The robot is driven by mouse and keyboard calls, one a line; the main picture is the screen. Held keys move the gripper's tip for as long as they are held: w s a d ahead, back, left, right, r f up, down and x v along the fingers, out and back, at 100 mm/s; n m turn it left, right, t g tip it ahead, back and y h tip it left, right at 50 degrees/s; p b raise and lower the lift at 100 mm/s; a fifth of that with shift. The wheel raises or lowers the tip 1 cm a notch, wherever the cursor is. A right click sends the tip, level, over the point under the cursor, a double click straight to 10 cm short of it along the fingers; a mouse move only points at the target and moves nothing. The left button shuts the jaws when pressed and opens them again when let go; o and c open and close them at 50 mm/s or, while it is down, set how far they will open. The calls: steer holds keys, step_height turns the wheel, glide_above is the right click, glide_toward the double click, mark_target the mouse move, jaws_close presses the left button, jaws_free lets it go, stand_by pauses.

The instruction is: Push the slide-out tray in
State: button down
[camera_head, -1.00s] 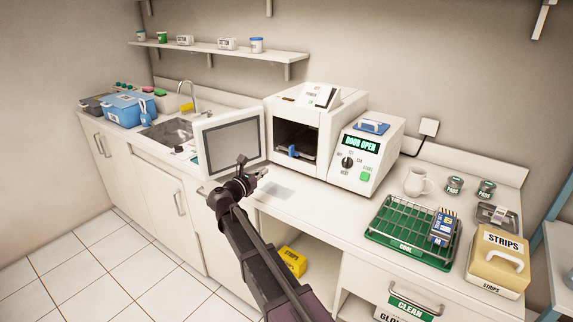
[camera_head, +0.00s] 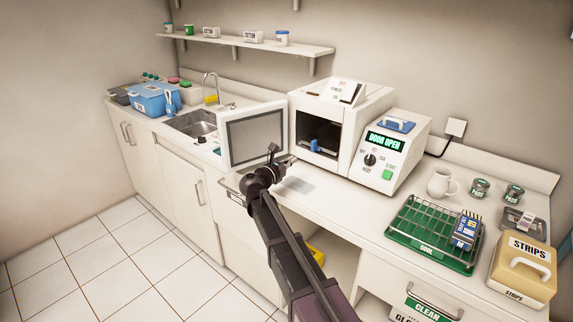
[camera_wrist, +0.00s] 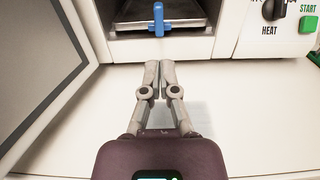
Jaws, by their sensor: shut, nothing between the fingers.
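The slide-out tray (camera_wrist: 185,17) is a grey metal tray inside the open chamber of the white sterilizer (camera_head: 365,120). Its blue handle (camera_wrist: 157,22) stands at the tray's front edge, at the chamber mouth; the handle also shows in the head view (camera_head: 315,146). My gripper (camera_wrist: 159,64) is shut and empty in front of the chamber, over the counter, with its fingertips short of the handle and apart from it. In the head view my gripper (camera_head: 287,160) is in front of the machine, and the tray is mostly hidden in the dark chamber.
The sterilizer's door (camera_head: 255,135) hangs open to the left, beside my gripper. The panel on the right reads DOOR OPEN (camera_head: 386,140). A green COOL rack (camera_head: 410,240) and a yellow STRIPS box (camera_head: 520,270) stand farther right. The counter before the chamber is clear.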

mark_target(312, 147)
steer(key=x, duration=1)
